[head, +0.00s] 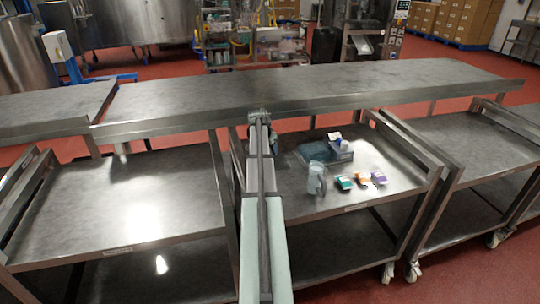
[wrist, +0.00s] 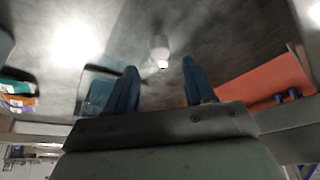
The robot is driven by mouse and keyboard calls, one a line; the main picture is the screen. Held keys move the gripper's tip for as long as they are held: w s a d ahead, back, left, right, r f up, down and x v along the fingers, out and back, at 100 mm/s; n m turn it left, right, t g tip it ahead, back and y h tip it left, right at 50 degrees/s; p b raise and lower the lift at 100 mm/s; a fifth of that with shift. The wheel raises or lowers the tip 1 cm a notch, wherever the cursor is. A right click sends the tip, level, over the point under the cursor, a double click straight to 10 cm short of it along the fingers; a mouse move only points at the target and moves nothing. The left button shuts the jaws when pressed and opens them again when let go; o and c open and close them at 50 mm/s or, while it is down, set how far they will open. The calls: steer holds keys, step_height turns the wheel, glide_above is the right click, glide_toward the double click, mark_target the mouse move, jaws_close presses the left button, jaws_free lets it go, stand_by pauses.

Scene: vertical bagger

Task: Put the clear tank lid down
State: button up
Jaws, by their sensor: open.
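A flat, bluish see-through piece (head: 312,154), which looks like the clear tank lid, lies on the right-centre cart, behind a clear jug (head: 316,180). Its outline is partly hidden by the jug and a grey box. In the wrist view a bluish clear sheet (wrist: 95,88) lies on the metal top, partly behind the left finger. My gripper (head: 258,116) is at the front edge of the long bench, left of the lid. In the wrist view my gripper (wrist: 160,82) has its two blue fingers wide apart, with nothing held between them.
A grey box with small items (head: 340,152) stands beside the lid. Teal (head: 344,183), orange (head: 362,179) and purple (head: 379,178) packs lie to the right. The long steel bench (head: 300,90) is bare. The left cart top (head: 120,200) is clear.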

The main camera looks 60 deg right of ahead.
steer(key=v, duration=0.6)
steer(key=shift+r, duration=0.3)
steer(key=shift+w+a, duration=0.1)
steer(key=shift+a, duration=0.05)
